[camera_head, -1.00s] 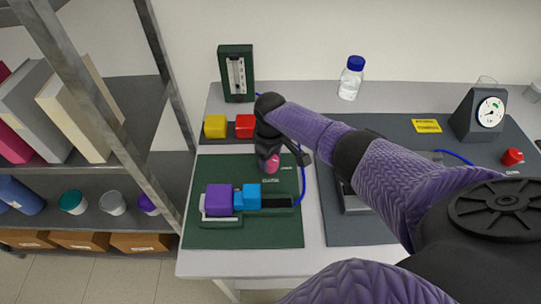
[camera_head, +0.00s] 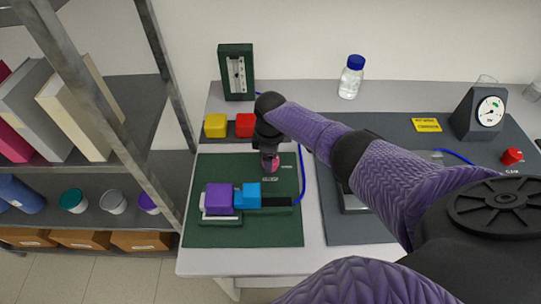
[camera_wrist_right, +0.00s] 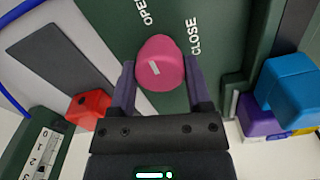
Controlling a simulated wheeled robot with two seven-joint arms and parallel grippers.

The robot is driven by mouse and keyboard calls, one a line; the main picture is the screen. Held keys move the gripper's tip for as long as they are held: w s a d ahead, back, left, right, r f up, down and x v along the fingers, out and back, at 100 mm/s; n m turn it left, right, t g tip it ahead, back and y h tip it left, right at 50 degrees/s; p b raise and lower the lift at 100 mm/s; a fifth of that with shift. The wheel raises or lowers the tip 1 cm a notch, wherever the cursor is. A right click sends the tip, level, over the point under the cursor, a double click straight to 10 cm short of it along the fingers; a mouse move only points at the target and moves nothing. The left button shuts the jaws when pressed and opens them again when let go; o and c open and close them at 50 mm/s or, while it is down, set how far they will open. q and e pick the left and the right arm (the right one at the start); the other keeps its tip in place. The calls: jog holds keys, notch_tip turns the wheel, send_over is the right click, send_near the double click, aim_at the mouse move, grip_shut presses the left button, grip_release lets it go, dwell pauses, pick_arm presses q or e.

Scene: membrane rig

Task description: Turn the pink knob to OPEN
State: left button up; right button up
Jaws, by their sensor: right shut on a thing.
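The pink knob (camera_wrist_right: 160,60) sits on the green board, between my right gripper's two fingers in the right wrist view. A short white mark on its face lies slanted. The words OPEN (camera_wrist_right: 145,12) and CLOSE (camera_wrist_right: 195,37) are printed on the board beyond it, OPEN to the left and CLOSE to the right. In the head view the knob (camera_head: 270,165) shows only partly under my right gripper (camera_head: 269,154), which comes from above and is shut on it. My left gripper is not in view.
Purple (camera_head: 219,197) and blue (camera_head: 252,192) blocks sit on the green board (camera_head: 230,238) in front of the knob. Yellow (camera_head: 215,125) and red (camera_head: 245,125) blocks stand behind it. A blue tube (camera_head: 302,180) runs along the right.

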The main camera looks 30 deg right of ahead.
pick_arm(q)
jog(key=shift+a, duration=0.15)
pick_arm(e)
jog(key=shift+w, duration=0.1)
jog(key=o, duration=1.3)
jog(key=shift+r, duration=0.15)
notch_tip(320, 180, up, 9)
jog(key=p, duration=0.3)
jog(key=shift+p, duration=0.3)
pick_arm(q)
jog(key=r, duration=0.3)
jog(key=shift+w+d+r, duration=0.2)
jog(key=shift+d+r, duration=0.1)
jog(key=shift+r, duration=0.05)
pick_arm(e)
jog(key=shift+r, duration=0.35)
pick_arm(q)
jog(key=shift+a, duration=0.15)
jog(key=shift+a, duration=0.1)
